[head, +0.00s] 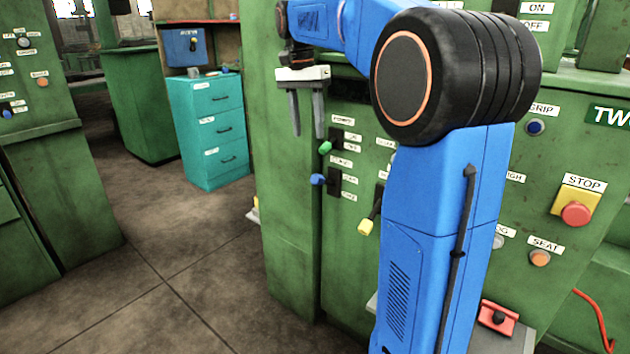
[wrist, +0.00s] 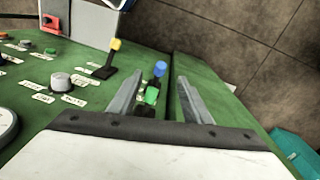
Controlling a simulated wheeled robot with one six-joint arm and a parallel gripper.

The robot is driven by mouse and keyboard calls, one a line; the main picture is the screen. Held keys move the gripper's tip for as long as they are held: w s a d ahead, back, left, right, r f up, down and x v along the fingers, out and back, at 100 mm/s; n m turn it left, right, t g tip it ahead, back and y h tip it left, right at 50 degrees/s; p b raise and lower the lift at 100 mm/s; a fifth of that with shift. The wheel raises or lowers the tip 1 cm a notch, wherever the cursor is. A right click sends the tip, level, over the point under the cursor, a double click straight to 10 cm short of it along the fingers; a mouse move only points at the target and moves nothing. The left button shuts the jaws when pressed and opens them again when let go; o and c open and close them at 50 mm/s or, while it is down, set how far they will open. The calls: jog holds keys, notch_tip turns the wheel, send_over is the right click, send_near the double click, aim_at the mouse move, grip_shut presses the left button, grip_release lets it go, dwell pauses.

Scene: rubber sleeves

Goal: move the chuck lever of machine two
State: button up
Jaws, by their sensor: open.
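Machine two (head: 285,200) is a green cabinet with a partly visible "TW" sign (head: 608,115). Its front carries a green-tipped lever (head: 325,147), a blue-tipped lever (head: 318,180) below it, and a yellow-tipped lever (head: 366,226) lower right. The labels are too small to tell which is the chuck lever. My gripper (head: 306,133) is open and points down just above the green tip. In the wrist view, the green tip (wrist: 152,96) and blue tip (wrist: 160,68) show between my gripper's fingers (wrist: 160,82); the yellow tip (wrist: 115,44) is outside them, to the left. I see no contact.
My blue arm hides the middle of the panel. To its right are a red STOP button (head: 575,214), an orange SEAT button (head: 540,258) and a blue GRIP button (head: 535,127). A teal drawer cabinet (head: 210,130) stands back left. The floor (head: 170,260) left of the machine is clear.

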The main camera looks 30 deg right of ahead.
aim_at(315, 177)
jog(key=shift+m, duration=0.5)
jog(key=f, duration=0.5)
jog(key=d+f, duration=0.1)
jog(key=f, duration=0.5)
jog(key=d+f, duration=0.1)
jog(key=f, duration=0.4)
jog(key=shift+d+f, duration=0.15)
jog(key=shift+f, duration=0.25)
grip_shut()
